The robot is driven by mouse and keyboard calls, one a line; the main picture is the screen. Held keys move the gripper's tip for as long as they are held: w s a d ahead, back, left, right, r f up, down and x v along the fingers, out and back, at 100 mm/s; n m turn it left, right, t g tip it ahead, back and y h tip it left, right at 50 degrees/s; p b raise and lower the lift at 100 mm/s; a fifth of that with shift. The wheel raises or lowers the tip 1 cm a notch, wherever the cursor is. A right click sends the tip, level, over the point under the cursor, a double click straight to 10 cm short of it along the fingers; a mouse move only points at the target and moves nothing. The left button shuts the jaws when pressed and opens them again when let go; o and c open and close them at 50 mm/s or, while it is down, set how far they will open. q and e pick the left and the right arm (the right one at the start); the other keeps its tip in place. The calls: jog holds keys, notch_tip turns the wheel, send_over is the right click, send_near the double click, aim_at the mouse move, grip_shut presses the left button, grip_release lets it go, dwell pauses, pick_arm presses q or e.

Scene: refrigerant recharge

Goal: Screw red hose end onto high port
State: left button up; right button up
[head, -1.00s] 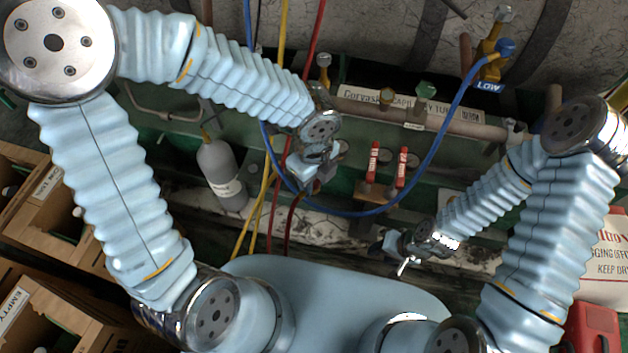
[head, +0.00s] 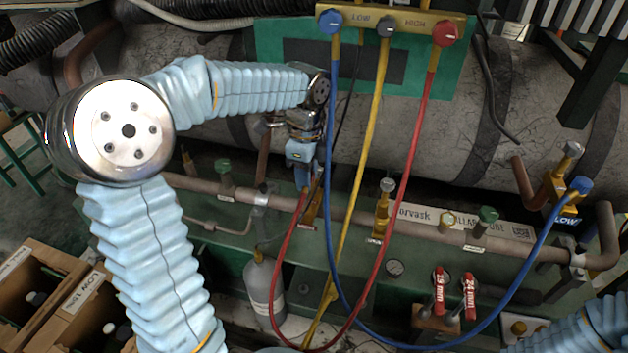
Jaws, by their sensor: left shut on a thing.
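My left gripper (head: 303,178) points down over a brass valve port (head: 311,210) on the rusty pipe, left of centre. It is shut on the end of the red hose (head: 427,100), right at the port. The hose end is mostly hidden by the gripper, so I cannot tell whether it touches or sits on the port. The red hose hangs from the red knob (head: 446,34) of the gauge manifold, loops low and rises to my gripper. My right gripper is out of view; only part of my right arm shows at the lower right.
The blue hose (head: 480,328) runs to the brass valve marked LOW (head: 562,215) at right. A yellow hose (head: 378,90) hangs in the middle. Two red-handled wrenches (head: 469,298) stand in a holder. A grey bottle (head: 262,288) and wooden crates (head: 40,262) are lower left.

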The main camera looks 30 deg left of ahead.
pick_arm(q)
notch_tip(320, 180, down, 6)
jog(key=b, duration=0.4)
jog(key=shift+r, duration=0.3)
jog(key=shift+p, duration=0.45)
dwell(0.6)
jog(key=shift+f+b, duration=0.7)
jog(key=shift+f, duration=0.3)
dwell(0.7)
jog(key=shift+r+m+p, duration=0.1)
jog(key=shift+m+p, duration=0.5)
jog(key=shift+m, duration=0.2)
jog(key=shift+m+p, duration=0.3)
jog(key=shift+m, duration=0.7)
